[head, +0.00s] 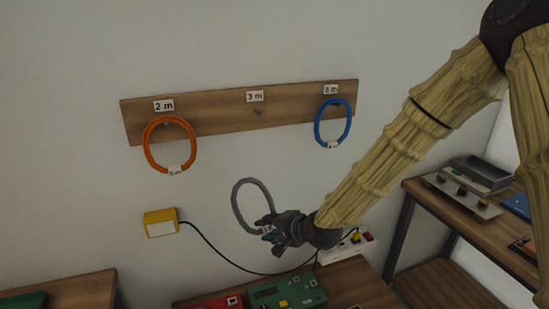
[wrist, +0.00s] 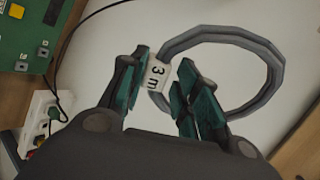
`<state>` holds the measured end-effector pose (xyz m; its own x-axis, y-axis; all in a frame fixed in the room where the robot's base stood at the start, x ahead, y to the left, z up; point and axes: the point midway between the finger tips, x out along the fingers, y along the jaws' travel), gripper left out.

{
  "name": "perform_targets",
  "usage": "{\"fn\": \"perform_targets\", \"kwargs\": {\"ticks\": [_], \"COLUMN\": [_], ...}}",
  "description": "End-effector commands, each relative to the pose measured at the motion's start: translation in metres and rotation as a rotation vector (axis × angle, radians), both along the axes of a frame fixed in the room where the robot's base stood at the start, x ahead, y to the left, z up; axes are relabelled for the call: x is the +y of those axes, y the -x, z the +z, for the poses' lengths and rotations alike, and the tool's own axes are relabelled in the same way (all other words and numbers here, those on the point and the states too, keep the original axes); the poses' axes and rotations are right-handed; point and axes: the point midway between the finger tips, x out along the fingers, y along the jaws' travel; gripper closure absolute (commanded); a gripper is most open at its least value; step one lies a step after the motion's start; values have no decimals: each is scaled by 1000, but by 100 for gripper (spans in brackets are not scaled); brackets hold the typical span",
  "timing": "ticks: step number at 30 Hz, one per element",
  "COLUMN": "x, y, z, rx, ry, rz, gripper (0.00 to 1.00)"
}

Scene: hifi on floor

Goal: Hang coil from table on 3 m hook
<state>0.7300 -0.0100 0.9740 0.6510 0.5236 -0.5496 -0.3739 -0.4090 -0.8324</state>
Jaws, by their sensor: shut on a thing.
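A grey coil (head: 235,200) is held up in front of the wall by my gripper (head: 268,224). In the wrist view my gripper (wrist: 160,88) has its teal fingers on either side of the near side of the grey coil (wrist: 272,75), at its white "3 m" tag (wrist: 156,73). The 3 m hook (head: 257,113) is a bare peg under the "3 m" label (head: 255,96), in the middle of the wooden board (head: 220,119). The coil is below the hook and apart from it.
An orange coil (head: 147,150) hangs at the 2 m label and a blue coil (head: 317,127) at the right label. A yellow box (head: 160,223) with a black cable is on the wall. Devices, including a green one (head: 287,294), stand on the table below. A shelf (head: 450,205) is at right.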

Motion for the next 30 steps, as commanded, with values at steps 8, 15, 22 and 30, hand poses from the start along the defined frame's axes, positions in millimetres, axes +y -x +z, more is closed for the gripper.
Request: {"fn": "perform_targets", "kwargs": {"ticks": [8, 15, 22, 30], "x": [6, 0, -11, -15], "y": [-13, -20, -19, -20], "z": [66, 128, 172, 181], "rx": [-185, -365, -488, -522], "ry": [-163, -271, -320, -330], "rz": [-185, -350, -461, -492], "gripper": [97, 97, 97, 97]}}
